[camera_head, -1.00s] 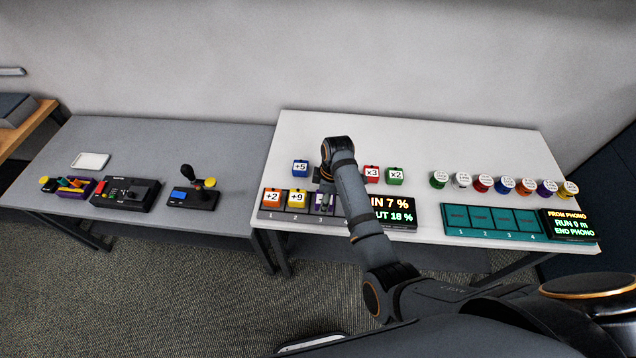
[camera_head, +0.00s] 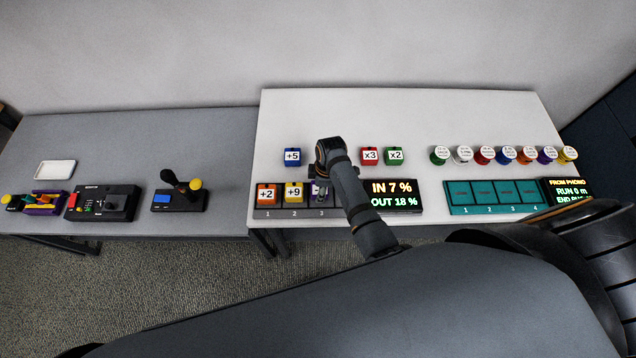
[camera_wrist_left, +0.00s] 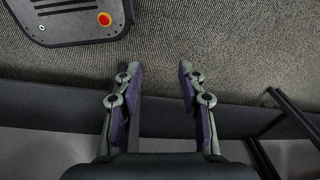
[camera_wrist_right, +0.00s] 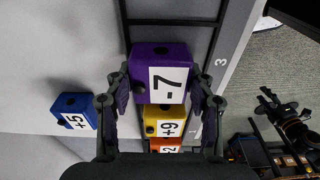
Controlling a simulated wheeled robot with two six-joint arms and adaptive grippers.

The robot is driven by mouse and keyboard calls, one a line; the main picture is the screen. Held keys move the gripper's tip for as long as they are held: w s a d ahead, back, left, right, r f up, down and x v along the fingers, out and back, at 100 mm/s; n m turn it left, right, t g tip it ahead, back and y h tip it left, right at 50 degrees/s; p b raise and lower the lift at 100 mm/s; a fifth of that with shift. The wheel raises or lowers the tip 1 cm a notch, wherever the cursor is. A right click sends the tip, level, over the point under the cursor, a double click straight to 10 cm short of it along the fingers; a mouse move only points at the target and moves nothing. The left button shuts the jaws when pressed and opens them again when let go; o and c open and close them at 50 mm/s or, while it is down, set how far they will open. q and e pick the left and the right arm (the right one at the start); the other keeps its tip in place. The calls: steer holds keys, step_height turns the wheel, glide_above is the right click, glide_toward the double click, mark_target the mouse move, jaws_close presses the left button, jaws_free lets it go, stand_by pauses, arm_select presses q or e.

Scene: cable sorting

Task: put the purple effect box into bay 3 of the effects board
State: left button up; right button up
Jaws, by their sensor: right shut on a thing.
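The purple effect box, marked -7, is between the fingers of my right gripper (camera_wrist_right: 160,95) in the right wrist view (camera_wrist_right: 145,60). The gripper is shut on it. In the head view the box (camera_head: 317,198) is mostly hidden under my right wrist, at bay 3 of the grey effects board (camera_head: 275,214). Whether it is fully seated on the bay floor cannot be told. An orange +2 box (camera_head: 267,194) is in bay 1 and a yellow +9 box (camera_head: 294,192) in bay 2. My left gripper (camera_wrist_left: 160,80) is open and empty above the carpet.
Loose blue +5 (camera_head: 292,157), red x3 (camera_head: 370,156) and green x2 (camera_head: 394,156) boxes stand behind the board. Its display (camera_head: 393,195) sits to the right of my arm. A teal board (camera_head: 497,197) and several coloured round pots stand further right.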

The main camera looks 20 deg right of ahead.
steer(key=o, duration=0.8)
steer(key=shift+s+f, duration=0.1)
steer(key=shift+s, duration=0.15)
steer(key=shift+o, duration=1.1)
steer(key=shift+s+d, duration=0.1)
steer(key=shift+s, duration=0.2)
steer(key=shift+o, duration=1.2)
steer(key=shift+s+r, duration=0.25)
steer(key=shift+r, duration=0.05)
steer(key=shift+w, duration=0.3)
steer(key=r, duration=0.3)
steer(key=r+b, duration=0.1)
steer(key=shift+d+r, duration=0.25)
steer(key=shift+r, duration=0.05)
arm_select(q)
steer(key=shift+s+f+b, duration=0.4)
steer(key=shift+s+f, duration=0.1)
steer(key=shift+f, duration=0.35)
arm_select(e)
step_height(320, 180, up, 7)
steer(key=shift+s+d+r, duration=0.15)
steer(key=shift+s+d, duration=0.2)
steer(key=shift+d, duration=0.1)
